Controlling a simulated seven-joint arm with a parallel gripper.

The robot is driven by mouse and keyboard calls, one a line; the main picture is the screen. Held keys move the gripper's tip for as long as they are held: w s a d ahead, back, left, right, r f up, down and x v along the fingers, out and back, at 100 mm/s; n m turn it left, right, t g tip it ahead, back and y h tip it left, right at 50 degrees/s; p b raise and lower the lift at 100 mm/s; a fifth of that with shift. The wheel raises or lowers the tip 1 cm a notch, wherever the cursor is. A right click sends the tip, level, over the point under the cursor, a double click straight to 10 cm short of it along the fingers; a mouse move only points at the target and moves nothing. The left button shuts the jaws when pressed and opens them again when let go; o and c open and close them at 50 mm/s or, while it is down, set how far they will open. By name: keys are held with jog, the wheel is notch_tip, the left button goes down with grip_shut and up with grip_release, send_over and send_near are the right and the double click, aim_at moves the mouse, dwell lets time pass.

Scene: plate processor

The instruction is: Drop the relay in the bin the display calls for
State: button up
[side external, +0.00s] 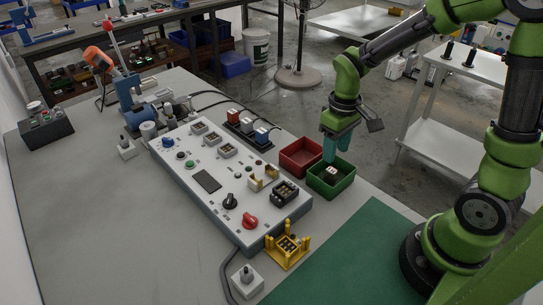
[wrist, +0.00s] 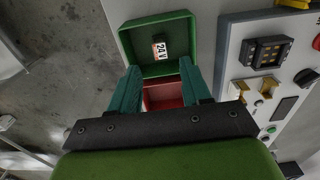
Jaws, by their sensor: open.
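The relay (wrist: 161,50), a small dark block with a white "24 V" label, lies inside the green bin (wrist: 126,42). In the side view the relay (side external: 331,173) shows inside the green bin (side external: 340,189). My gripper (side external: 336,153) is above that bin, pointing down, with teal fingers. In the wrist view my gripper (wrist: 160,70) has its fingers apart with nothing between them. The red bin (side external: 297,158) is beside the green one and looks empty where visible. The display (side external: 207,181) on the panel looks dark; I cannot read any text.
The grey panel (side external: 180,180) stands left of the bins, with knobs, sockets and a black relay base (side external: 284,193). A yellow fixture (side external: 287,248) and a white button box (side external: 247,280) are at the front. A green mat (side external: 350,260) leaves free room at front right.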

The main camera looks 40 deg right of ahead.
notch_tip(320, 180, up, 5)
notch_tip(320, 180, up, 6)
jog(key=m+t, duration=0.2)
jog(key=t, duration=0.1)
send_over(332, 170)
jog(key=s+a, duration=0.3)
jog(key=s, duration=0.1)
jog(key=s+a+r+m+t+y, duration=0.2)
jog(key=s+r+t, duration=0.2)
jog(key=shift+a, duration=0.25)
dwell(0.6)
